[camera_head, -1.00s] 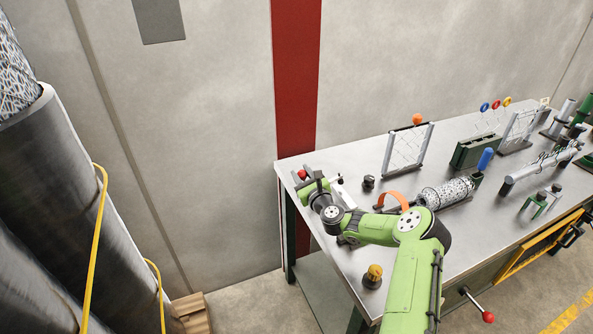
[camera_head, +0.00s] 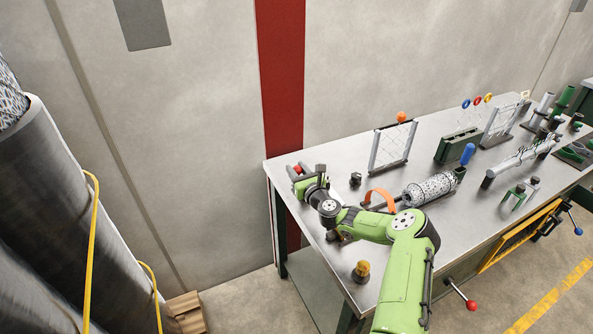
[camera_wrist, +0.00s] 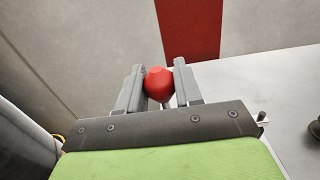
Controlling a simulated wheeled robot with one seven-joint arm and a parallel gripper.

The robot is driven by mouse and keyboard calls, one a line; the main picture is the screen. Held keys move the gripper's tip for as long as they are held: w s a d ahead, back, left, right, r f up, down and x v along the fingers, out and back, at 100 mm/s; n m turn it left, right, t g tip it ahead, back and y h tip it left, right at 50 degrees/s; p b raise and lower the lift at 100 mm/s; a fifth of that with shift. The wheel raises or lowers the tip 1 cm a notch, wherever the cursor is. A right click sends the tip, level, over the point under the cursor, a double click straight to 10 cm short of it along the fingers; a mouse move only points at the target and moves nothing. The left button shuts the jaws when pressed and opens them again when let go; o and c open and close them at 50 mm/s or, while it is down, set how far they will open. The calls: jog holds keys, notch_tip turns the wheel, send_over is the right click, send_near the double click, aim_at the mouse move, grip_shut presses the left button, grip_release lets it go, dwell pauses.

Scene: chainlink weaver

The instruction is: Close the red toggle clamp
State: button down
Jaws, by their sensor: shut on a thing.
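The red knob (camera_wrist: 159,83) of the toggle clamp sits between my two grey fingers in the wrist view. My gripper (camera_wrist: 158,86) is shut on this knob, and a short pale piece of the lever shows below it. In the head view the red knob (camera_head: 297,169) is at the far left corner of the bench, with my gripper (camera_head: 301,171) around it. The rest of the clamp is mostly hidden behind my gripper and wrist, so I cannot tell the angle of its lever.
The metal workbench (camera_head: 335,156) runs to the right. A small black knob (camera_head: 355,179), an orange arch (camera_head: 381,198), a mesh roll (camera_head: 430,189) and a framed mesh panel (camera_head: 393,147) stand right of my gripper. A yellow-topped piece (camera_head: 361,270) stands near the front edge.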

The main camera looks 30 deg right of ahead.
jog(key=shift+d, duration=0.15)
jog(key=c, duration=0.8)
grip_release()
jog(key=s, duration=1.5)
jog(key=shift+s+b, duration=0.4)
